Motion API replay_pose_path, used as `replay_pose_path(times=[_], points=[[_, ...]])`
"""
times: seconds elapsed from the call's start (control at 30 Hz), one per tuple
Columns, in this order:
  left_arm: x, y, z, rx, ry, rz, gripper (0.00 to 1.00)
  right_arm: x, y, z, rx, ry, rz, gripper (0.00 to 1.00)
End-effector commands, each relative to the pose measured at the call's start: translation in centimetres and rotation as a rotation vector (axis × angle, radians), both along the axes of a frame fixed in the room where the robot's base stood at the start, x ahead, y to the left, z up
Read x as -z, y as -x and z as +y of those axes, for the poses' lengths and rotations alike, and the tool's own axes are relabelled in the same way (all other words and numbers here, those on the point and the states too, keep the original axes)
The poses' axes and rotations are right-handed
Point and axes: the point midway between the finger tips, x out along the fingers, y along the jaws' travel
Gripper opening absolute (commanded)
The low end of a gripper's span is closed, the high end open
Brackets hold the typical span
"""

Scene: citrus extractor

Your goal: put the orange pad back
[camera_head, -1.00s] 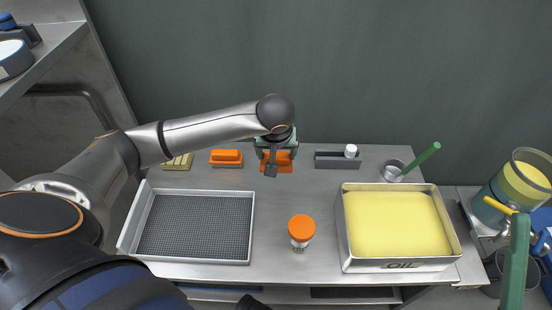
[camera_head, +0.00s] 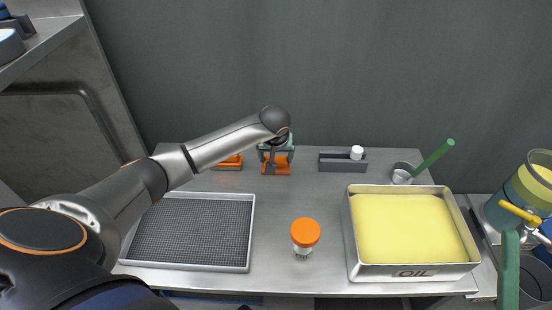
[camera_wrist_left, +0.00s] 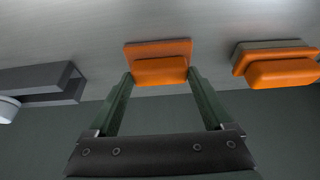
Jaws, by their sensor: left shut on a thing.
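The orange pad (camera_head: 276,167) is at the back of the steel table, with an orange plate and an orange grip. My left gripper (camera_head: 276,154) is shut on its grip. In the left wrist view the gripper's two green fingers (camera_wrist_left: 160,78) press the ends of the grip of the orange pad (camera_wrist_left: 158,50). Whether the pad rests on the table or hangs just above it I cannot tell. A second orange-handled block (camera_head: 230,162) stands to its left, partly hidden by my left arm; it shows at right in the wrist view (camera_wrist_left: 280,68). My right gripper is not in view.
A grey holder with a white cap (camera_head: 342,162) stands to the right, then a metal cup with a green handle (camera_head: 402,173). A mesh tray (camera_head: 190,232), an orange-lidded shaker (camera_head: 305,234) and an oil pan (camera_head: 352,235) fill the front. Table between pad and shaker is clear.

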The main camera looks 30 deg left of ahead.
Motion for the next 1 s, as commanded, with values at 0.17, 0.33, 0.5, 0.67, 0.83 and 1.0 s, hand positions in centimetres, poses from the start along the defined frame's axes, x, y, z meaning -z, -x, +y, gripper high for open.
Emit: replay_pose_path(times=[0.17,0.33,0.5,0.67,0.83,1.0], points=[[-0.1,-0.1,0.0,0.0,0.0,-0.002,0.33,0.0,0.0,0.0,0.0,-0.004,0.001,0.5],[0.1,-0.1,0.0,0.0,0.001,-0.002,0.91,0.1,0.0,0.0,0.001,-0.007,0.002,0.5],[0.1,0.0,0.0,-0.001,0.001,-0.002,1.0,0.1,0.0,0.0,0.001,-0.009,0.0,0.5],[0.0,0.0,0.0,-0.001,0.001,-0.002,1.0,0.0,0.0,0.0,0.0,-0.009,-0.001,0.5],[-1.7,0.3,-0.2,0.001,0.0,-0.004,1.0,-1.1,0.1,-0.1,-0.002,-0.015,-0.001,0.5],[-5.2,1.4,-0.9,0.003,-0.001,-0.005,1.0,-2.9,0.2,-0.3,-0.009,-0.033,-0.005,0.5]])
